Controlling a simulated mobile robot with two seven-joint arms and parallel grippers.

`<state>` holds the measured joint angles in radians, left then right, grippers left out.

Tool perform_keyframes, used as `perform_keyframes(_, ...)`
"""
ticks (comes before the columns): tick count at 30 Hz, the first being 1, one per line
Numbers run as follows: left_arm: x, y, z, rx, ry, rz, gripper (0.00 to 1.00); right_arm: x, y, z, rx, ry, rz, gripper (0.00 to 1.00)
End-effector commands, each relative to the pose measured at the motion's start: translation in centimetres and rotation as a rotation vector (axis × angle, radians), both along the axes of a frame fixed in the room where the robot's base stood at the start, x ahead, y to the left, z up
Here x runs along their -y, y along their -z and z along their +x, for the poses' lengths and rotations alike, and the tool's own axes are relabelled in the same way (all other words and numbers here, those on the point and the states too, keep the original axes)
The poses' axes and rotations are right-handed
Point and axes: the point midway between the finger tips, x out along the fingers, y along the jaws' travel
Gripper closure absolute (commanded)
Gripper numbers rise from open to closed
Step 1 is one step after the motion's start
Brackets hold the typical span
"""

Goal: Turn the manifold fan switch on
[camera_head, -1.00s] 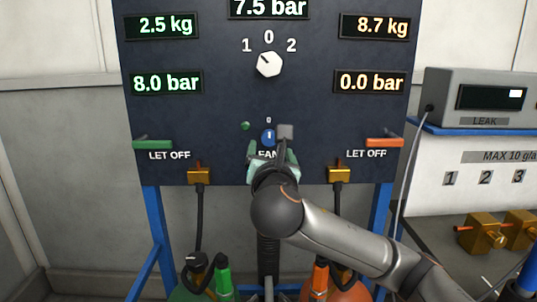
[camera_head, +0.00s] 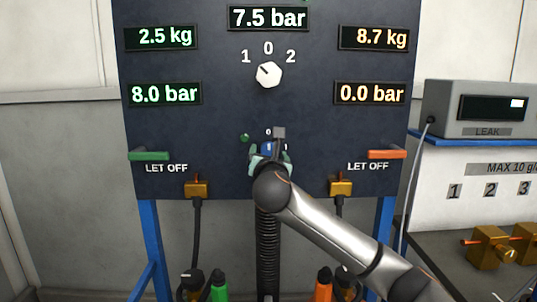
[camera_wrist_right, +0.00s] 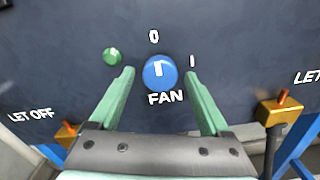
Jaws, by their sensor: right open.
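The fan switch is a round blue knob (camera_wrist_right: 160,71) with a white mark, above the word FAN on the dark panel. In the wrist view its mark points up towards the 0; the I is at its right. In the head view the knob (camera_head: 267,147) is partly hidden by my right gripper (camera_head: 269,157). In the right wrist view this gripper (camera_wrist_right: 159,76) is open, with one green finger on each side of the knob. Gaps show between fingers and knob, and I cannot tell how far the tips are from the panel. My left gripper is not in view.
A small green button or lamp (camera_wrist_right: 113,55) sits left of the switch. A white selector knob (camera_head: 268,75) is above. Green (camera_head: 149,155) and orange (camera_head: 387,154) LET OFF levers flank the panel, with brass fittings below. A leak meter (camera_head: 480,108) stands right.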

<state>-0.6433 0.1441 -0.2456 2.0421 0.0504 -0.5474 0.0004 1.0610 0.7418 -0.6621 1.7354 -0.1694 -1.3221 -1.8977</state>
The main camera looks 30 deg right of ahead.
Motion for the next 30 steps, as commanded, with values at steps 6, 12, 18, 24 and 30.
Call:
perform_keyframes(6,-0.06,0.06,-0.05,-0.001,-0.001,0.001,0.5,0.54,-0.02,0.93,0.0,-0.001,0.0,0.19)
perform_keyframes(12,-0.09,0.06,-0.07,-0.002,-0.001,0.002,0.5,0.56,-0.02,0.98,0.0,-0.001,0.0,0.19)
perform_keyframes(18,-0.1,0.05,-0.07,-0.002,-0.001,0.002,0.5,0.56,-0.01,0.96,0.0,-0.001,0.0,0.35)
perform_keyframes(24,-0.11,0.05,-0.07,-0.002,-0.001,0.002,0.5,0.56,0.01,0.95,0.0,-0.001,0.0,0.57)
perform_keyframes(30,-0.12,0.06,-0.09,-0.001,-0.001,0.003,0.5,0.57,0.02,0.94,0.0,0.0,0.0,0.8)
